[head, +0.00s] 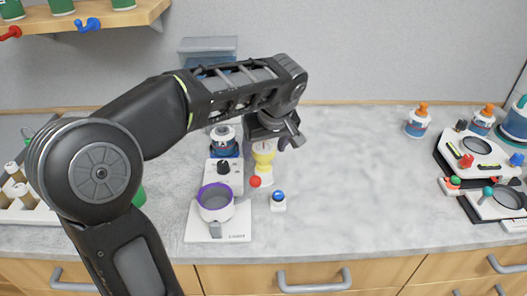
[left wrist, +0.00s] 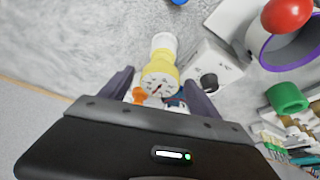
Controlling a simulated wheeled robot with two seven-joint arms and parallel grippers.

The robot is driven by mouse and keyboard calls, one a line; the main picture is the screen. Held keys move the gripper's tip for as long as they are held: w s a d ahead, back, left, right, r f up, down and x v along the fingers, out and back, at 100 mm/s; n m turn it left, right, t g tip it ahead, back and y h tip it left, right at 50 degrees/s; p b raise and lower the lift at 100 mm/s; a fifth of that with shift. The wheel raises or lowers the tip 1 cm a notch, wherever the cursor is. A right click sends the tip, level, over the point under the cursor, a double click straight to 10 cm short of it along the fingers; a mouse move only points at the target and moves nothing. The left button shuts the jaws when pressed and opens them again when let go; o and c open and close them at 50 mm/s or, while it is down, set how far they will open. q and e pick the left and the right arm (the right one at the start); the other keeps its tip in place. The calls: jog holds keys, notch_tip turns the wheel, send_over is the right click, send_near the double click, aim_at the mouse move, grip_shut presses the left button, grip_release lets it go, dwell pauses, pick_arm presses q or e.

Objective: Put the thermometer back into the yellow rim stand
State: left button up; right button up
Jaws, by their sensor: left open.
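The thermometer (left wrist: 158,87) shows as a round white dial with dark marks and a red pointer. It is at the yellow rim stand (left wrist: 163,56), a yellow body on a white foot; I cannot tell whether it is fully seated. In the head view the stand (head: 264,160) is upright on the counter, its top partly hidden by my left gripper (head: 285,137). In the left wrist view my left gripper (left wrist: 157,84) is open, with one finger on each side of the dial. I cannot tell whether the fingers touch it. My right gripper is not in view.
A small blue-topped block (head: 278,201) is in front. The counter (head: 350,180) to the right is clear, up to bottles and white devices.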

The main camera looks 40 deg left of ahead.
pick_arm(q)
jog(key=v, duration=0.9)
jog(key=shift+r+p, duration=0.25)
jog(key=shift+p, duration=0.2)
jog(key=shift+d, duration=0.1)
